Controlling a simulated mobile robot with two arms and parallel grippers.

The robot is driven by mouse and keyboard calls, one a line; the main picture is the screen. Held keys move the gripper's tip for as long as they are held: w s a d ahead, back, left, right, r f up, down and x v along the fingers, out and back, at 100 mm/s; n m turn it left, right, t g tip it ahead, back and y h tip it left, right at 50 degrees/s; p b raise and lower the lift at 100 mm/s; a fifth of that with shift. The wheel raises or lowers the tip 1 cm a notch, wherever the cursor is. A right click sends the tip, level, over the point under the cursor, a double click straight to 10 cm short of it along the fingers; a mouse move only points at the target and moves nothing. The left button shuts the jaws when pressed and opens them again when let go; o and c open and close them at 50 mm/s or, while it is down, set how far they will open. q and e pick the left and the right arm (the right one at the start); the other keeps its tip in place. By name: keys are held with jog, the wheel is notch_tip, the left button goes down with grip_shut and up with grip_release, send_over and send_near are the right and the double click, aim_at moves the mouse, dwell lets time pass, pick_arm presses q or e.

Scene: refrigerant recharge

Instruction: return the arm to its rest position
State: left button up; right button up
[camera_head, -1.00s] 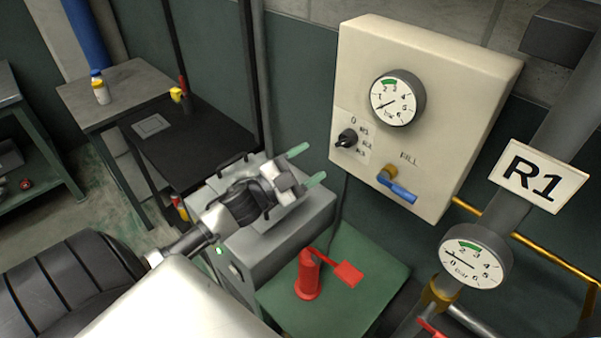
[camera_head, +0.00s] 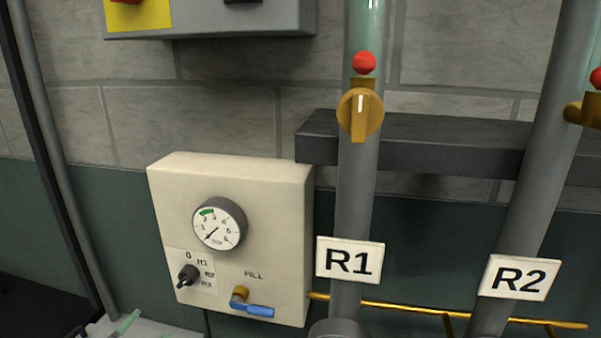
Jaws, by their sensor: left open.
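The rest of my left arm is below the picture. The gripper is left of and below the cream panel (camera_head: 296,240) on the wall. My right gripper is not in view.
The panel carries a round gauge (camera_head: 219,224), a black selector knob (camera_head: 187,276) and a blue FILL handle (camera_head: 254,309). Grey pipes labelled R1 (camera_head: 350,260) and R2 (camera_head: 519,278) stand to its right. A brass valve (camera_head: 360,114) sits on the R1 pipe.

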pick_arm(q)
jog(key=s+d+f+n+g+y, duration=0.4)
jog(key=s+f+n+g+y, duration=0.35)
jog(key=f+n, duration=0.2)
jog(key=s+d+f+g, duration=0.2)
jog(key=s+d+g, duration=0.2)
jog(key=s, duration=0.3)
jog(key=s+d+f+g, duration=0.2)
jog(key=s+d+g, duration=0.15)
jog(key=s, duration=0.35)
notch_tip(320, 180, down, 26)
jog(key=s+g, duration=0.1)
jog(key=g, duration=0.1)
jog(key=s+a+f+g+b, duration=0.1)
jog(key=s+a+f, duration=0.2)
jog(key=s+f, duration=1.3)
jog(key=shift+s+a+f+h, duration=0.15)
jog(key=shift+s+f+h, duration=0.2)
jog(key=shift+f, duration=0.45)
jog(key=shift+n, duration=0.25)
